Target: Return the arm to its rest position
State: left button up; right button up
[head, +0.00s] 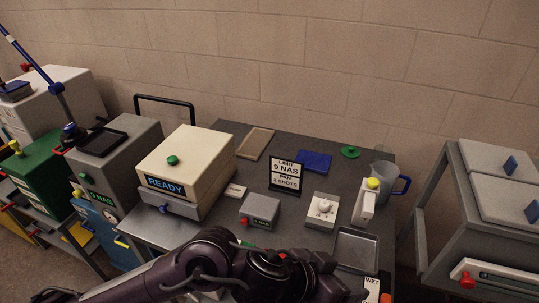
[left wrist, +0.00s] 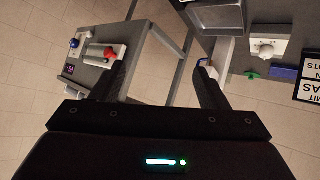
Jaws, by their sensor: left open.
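My left arm (head: 205,262), dark purple and black, reaches in from the lower left across the table's front edge in the head view. Its gripper end lies towards the bottom edge, near the grey tray, and its fingertips are hard to make out there. In the left wrist view my left gripper (left wrist: 163,75) is open, with its two dark fingers wide apart. Nothing is between the fingers but floor and a table leg in the background. My right gripper is not in view.
On the grey table (head: 230,190) stand a cream READY box (head: 187,155), a LIMIT sign (head: 285,175), a jug (head: 383,182) and a shallow grey tray (head: 357,250). A grey cabinet (head: 485,220) stands right, across a gap. Machines (head: 115,150) crowd the left.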

pick_arm(q)
jog(key=w+a+r+n+t, duration=0.1)
jog(key=w+r+n+t, duration=0.1)
jog(key=w+r+t, duration=0.15)
jog(key=w+a+f+n+t+y, duration=0.2)
jog(key=w+a+n+y, duration=0.15)
jog(key=a, duration=0.85)
jog(key=s+a+f+n+g+y, duration=0.1)
jog(key=s+a+f+g+y, duration=0.1)
jog(key=s+a+f, duration=0.35)
jog(key=s+a+f+n+g+y, duration=0.1)
jog(key=s+a+f+g+y, duration=0.1)
jog(key=a, duration=0.6)
jog(key=s+a+f+n+g+y, duration=0.1)
jog(key=s+a+f+g+y, duration=0.1)
jog(key=s+a+f, duration=0.3)
notch_tip(320, 180, down, 32)
jog(key=g+b, duration=0.1)
jog(key=b, duration=0.4)
jog(key=s+a+f+b, duration=0.1)
jog(key=s+a+f, duration=0.1)
jog(key=s+f, duration=0.7)
jog(key=s+a+f+g+b, duration=0.1)
jog(key=s+a+f+b, duration=0.1)
jog(key=s+f, duration=0.8)
notch_tip(320, 180, down, 5)
jog(key=shift+s+a+r+b, duration=0.1)
jog(key=shift+s+a+b, duration=0.1)
jog(key=shift+s+b, duration=0.1)
jog(key=shift+m, duration=0.25)
